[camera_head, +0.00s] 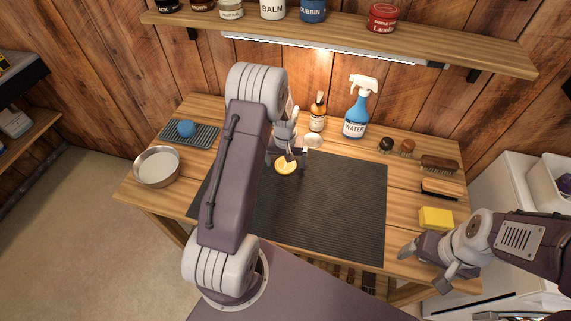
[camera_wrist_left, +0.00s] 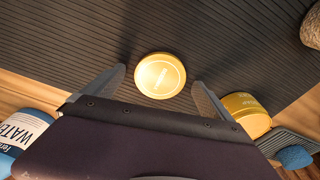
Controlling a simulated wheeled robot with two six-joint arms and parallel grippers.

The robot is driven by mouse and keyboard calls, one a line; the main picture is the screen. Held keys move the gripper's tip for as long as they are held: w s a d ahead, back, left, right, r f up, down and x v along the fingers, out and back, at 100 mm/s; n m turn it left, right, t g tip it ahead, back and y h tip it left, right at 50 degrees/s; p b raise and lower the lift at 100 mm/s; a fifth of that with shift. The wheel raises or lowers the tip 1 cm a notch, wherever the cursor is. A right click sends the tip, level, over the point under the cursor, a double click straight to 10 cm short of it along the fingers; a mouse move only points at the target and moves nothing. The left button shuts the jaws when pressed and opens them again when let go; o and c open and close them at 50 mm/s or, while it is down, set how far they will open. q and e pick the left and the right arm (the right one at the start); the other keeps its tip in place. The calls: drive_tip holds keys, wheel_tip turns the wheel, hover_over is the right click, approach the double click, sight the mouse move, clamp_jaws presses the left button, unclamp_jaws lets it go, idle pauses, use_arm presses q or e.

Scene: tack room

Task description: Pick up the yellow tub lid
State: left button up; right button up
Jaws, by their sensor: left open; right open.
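The yellow tub lid (camera_head: 286,168) lies flat on the dark ribbed mat (camera_head: 340,205), near its back edge. In the left wrist view the round gold lid (camera_wrist_left: 160,75) shows between and slightly beyond the two fingertips. My left gripper (camera_head: 287,155) is open and empty just above the lid, with a finger to either side. A yellow tub (camera_wrist_left: 250,118) is beside the right finger in the left wrist view; my left arm hides it in the head view. My right gripper (camera_head: 424,268) is open and empty at the table's front right, near a yellow sponge (camera_head: 436,218).
Brushes (camera_head: 439,164) lie at right. The mat's right part is clear.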

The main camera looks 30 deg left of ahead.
use_arm(q)
drive_tip(key=c, duration=1.4)
drive_tip(key=shift+r, duration=0.1)
